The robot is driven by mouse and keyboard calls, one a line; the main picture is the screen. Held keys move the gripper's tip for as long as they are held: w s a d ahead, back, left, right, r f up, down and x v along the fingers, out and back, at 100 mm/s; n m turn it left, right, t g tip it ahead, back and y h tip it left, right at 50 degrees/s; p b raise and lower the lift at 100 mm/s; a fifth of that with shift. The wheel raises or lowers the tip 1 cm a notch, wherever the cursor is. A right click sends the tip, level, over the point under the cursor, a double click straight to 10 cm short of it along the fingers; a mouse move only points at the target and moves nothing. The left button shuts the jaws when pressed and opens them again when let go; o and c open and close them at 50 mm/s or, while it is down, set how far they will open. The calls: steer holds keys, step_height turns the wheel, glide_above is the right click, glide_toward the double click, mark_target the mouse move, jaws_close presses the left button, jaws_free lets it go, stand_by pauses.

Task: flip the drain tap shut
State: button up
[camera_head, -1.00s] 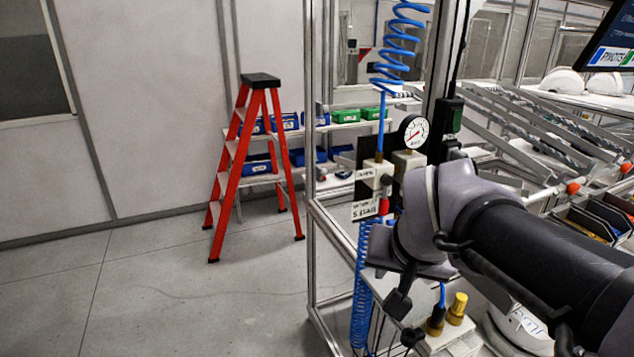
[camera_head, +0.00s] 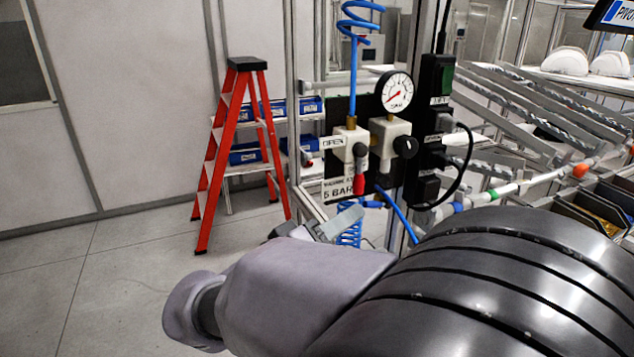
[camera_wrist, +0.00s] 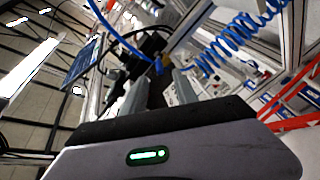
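A white valve body (camera_head: 350,145) with a black knob and a red-tipped lever (camera_head: 359,184) hanging down is on the air panel in the head view. I cannot tell for sure whether this lever is the drain tap. A blue fitting and hose (camera_head: 374,203) sit just below and right of it. My gripper (camera_head: 312,228) is below the lever, partly hidden behind my arm. In the wrist view my gripper (camera_wrist: 160,92) has its two fingers apart, with nothing visibly held. A blue fitting (camera_wrist: 158,66) shows beyond the fingertips.
A pressure gauge (camera_head: 395,91) and regulator (camera_head: 391,140) stand right of the valve. A black socket strip (camera_head: 432,120) with cables is further right. Coiled blue hose (camera_head: 360,20) hangs above. A red stepladder (camera_head: 232,150) stands at left on open floor.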

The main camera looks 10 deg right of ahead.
mark_target(367, 207)
steer(key=x, duration=0.6)
steer(key=shift+w+d+b, duration=0.15)
steer(key=shift+d+b, duration=0.1)
steer(key=shift+b, duration=0.05)
jaws_close()
